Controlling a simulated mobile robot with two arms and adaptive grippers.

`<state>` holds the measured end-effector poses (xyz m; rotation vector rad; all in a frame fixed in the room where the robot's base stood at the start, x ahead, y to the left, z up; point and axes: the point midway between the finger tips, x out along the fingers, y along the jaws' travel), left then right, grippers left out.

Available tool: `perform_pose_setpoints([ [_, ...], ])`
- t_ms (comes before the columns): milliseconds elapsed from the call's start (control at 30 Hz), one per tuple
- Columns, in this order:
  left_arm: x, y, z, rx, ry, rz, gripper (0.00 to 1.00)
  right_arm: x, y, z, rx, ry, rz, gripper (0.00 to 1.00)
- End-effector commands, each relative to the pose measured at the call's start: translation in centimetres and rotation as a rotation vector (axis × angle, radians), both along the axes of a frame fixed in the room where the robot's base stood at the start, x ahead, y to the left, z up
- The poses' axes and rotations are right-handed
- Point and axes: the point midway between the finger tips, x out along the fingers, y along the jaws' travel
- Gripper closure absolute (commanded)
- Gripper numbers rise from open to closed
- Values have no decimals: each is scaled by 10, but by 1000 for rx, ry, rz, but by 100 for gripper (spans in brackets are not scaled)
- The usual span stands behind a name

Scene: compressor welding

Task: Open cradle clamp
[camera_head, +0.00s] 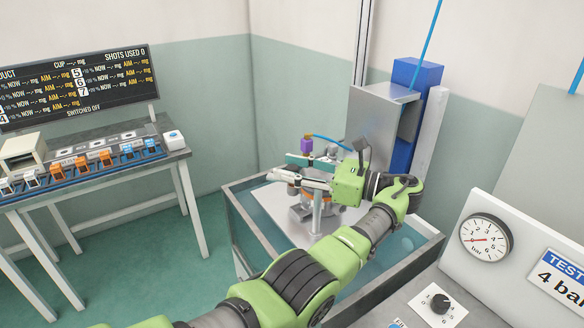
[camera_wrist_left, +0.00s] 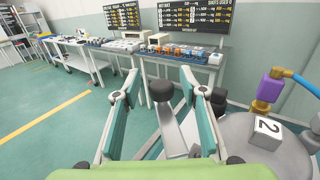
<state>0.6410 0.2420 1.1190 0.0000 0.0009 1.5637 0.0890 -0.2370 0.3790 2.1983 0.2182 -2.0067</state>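The cradle clamp shows in the left wrist view as a grey metal lever with a black round knob (camera_wrist_left: 160,92). My left gripper (camera_wrist_left: 159,80) is open there, its two teal-padded fingers standing on either side of the knob with a gap on both sides. In the head view my left gripper (camera_head: 287,170) reaches left over the cradle, and its fingers partly hide the clamp. The compressor (camera_wrist_left: 240,132) is a grey dome with a "2" label and a purple coupling (camera_wrist_left: 270,88); the coupling also shows in the head view (camera_head: 306,146). My right gripper is not in view.
The cradle stands on a pale plate inside a glass-walled tank (camera_head: 238,216). A blue hose (camera_wrist_left: 302,82) runs from the coupling. A grey box on a blue column (camera_head: 413,72) stands behind. A pressure gauge (camera_head: 486,240) is at right. A bench (camera_head: 95,178) stands left beyond open floor.

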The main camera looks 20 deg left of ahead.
Motion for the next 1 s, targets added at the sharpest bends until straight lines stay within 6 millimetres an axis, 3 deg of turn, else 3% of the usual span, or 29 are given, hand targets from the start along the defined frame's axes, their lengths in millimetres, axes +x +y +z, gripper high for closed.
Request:
perform_pose_setpoints([
  [267,0,0,4,1,-2,-1,62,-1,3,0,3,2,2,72],
  [367,1,0,15,1,-5,0,62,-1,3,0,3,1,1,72],
  [700,0,0,79,1,-5,-1,62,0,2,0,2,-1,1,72],
  [1000,0,0,100,0,0,0,62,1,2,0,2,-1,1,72],
])
